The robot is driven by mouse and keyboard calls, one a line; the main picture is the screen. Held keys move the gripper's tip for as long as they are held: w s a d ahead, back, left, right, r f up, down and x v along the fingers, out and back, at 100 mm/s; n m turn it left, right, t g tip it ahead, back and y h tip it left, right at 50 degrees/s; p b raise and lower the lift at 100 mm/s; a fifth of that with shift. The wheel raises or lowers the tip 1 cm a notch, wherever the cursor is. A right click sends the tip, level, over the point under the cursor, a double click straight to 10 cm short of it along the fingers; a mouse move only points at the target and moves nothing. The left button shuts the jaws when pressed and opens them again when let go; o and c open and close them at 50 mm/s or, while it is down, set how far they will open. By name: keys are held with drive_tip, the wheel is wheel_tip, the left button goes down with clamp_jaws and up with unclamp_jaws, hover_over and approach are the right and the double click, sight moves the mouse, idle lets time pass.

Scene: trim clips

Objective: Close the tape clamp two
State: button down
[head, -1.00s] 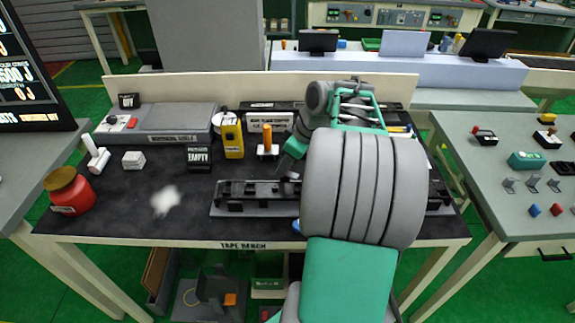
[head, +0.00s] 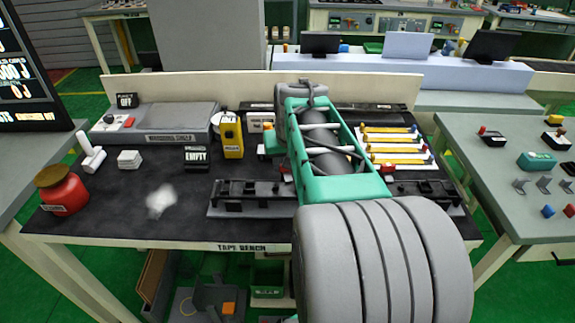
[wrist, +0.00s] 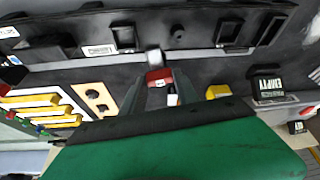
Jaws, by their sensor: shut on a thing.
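A long black rail fixture (head: 240,196) with several dark clamps lies along the front of the tape bench. It runs across the top of the wrist view (wrist: 200,58), with white labels on it. My gripper (wrist: 160,82) is at the rail's edge, its two dark fingers on either side of a small red block with a grey top (wrist: 158,77). The fingers are shut on this red block, which looks like a clamp's handle. I cannot read which clamp it belongs to. In the head view my arm hides the gripper and the middle of the rail.
Yellow bars (head: 390,140) lie on a white board at the back right. A yellow device (head: 231,138) and a black EMPTY sign (head: 197,158) stand behind the rail. A red jar (head: 64,190) is at the left. The bench's front left is mostly clear.

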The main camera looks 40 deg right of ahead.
sight(285, 181)
drive_tip(key=shift+m+g+h, duration=0.3)
drive_tip(key=shift+m+h, duration=0.1)
drive_tip(key=shift+m, duration=0.7)
drive_tip(key=c, duration=0.9)
unclamp_jaws()
drive_tip(key=v, duration=0.8)
drive_tip(key=shift+a+f, duration=0.1)
